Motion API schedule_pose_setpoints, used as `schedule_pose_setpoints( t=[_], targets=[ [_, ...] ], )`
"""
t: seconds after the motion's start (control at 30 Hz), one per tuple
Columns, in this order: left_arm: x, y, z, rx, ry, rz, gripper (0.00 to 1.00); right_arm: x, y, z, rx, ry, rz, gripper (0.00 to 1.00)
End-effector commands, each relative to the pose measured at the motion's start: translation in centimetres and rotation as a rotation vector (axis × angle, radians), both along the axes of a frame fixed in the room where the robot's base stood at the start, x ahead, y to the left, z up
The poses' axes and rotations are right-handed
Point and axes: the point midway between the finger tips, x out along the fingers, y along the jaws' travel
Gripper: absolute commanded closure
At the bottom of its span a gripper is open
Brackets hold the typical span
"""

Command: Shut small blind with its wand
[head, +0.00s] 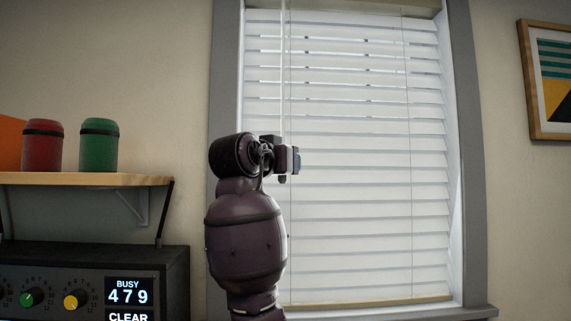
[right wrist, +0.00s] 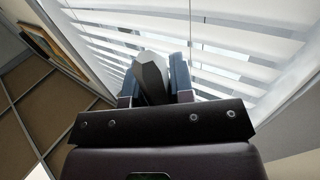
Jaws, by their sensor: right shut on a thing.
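The small blind (head: 345,190) hangs in a grey window frame, its white slats tilted nearly flat, with thin bright gaps between some upper slats. The wand (head: 284,60) is a thin pale rod hanging upright near the blind's left side and running down behind my right gripper (head: 289,160). In the right wrist view, my right gripper (right wrist: 157,85) is shut on a dark, faceted rod, the wand (right wrist: 151,72), which stands between the two blue-grey fingers. The slats (right wrist: 235,40) show close behind it, with brighter gaps. My left gripper is not in view.
A wooden shelf (head: 80,179) with a red canister (head: 42,146) and a green canister (head: 98,146) is left of the window. Below it stands a black panel (head: 95,265) with knobs and a display. A framed picture (head: 538,124) hangs at right.

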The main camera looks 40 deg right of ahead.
Motion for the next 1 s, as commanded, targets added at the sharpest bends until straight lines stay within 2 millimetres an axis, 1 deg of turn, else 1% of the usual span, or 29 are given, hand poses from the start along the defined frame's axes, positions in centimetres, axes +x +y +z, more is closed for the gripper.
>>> schedule_pose_setpoints(
  t=[0.2,0.4,0.93,0.97,1.0],
  targets=[
    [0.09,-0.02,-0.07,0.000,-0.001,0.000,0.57,-0.16,0.01,0.05,-0.001,0.000,-0.119,1.00],
    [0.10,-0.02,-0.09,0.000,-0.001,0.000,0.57,-0.29,-0.04,0.04,-0.001,0.000,-0.180,1.00],
    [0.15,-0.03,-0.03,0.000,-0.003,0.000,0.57,-0.36,-0.07,0.05,0.000,0.000,-0.204,1.00],
    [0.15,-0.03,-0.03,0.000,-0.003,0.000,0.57,-0.36,-0.07,0.05,0.000,0.000,-0.204,0.77],
    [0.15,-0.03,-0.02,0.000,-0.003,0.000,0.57,-0.36,-0.07,0.05,0.000,0.000,-0.204,0.70]
  ],
)
